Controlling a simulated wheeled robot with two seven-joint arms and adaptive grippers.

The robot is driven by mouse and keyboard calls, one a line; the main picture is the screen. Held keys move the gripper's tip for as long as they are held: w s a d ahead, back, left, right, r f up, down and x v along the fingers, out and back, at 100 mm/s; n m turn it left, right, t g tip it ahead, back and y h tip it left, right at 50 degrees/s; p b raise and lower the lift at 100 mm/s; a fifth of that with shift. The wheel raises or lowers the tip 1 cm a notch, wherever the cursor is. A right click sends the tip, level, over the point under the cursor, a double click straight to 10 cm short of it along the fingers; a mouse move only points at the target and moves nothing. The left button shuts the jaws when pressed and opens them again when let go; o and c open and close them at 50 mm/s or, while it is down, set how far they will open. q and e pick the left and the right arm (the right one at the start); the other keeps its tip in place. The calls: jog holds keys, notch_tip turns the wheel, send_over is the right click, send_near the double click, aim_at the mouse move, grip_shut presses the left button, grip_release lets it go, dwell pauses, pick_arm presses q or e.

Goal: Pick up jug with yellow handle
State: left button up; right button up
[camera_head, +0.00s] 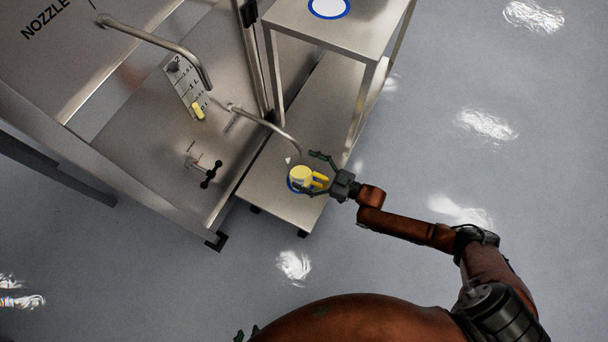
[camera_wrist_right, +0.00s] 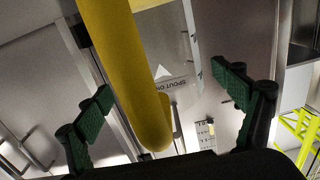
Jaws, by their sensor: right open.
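The jug (camera_head: 300,175) with a yellow handle stands on the lower cart shelf, on a blue ring mark. My right gripper (camera_head: 308,172) is open, with its green fingers on either side of the handle. In the right wrist view, the yellow handle (camera_wrist_right: 125,65) runs between the two open fingers, nearer the left one, with no clear contact on either. Behind it is the clear jug body (camera_wrist_right: 170,50) with upside-down lettering. Only a dark tip of my left gripper (camera_head: 246,335) shows at the bottom edge of the head view; its state cannot be told.
A bent metal spout pipe (camera_head: 265,122) ends just above the jug. The steel cart's upper shelf (camera_head: 350,28) has a blue-ringed white circle. The steel vessel frame (camera_head: 140,130) with a black valve handle (camera_head: 211,175) is on the left. The floor right of the cart is clear.

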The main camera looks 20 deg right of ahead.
jog(key=c, duration=1.6)
jog(key=shift+c, duration=0.7)
jog(key=shift+r, duration=0.2)
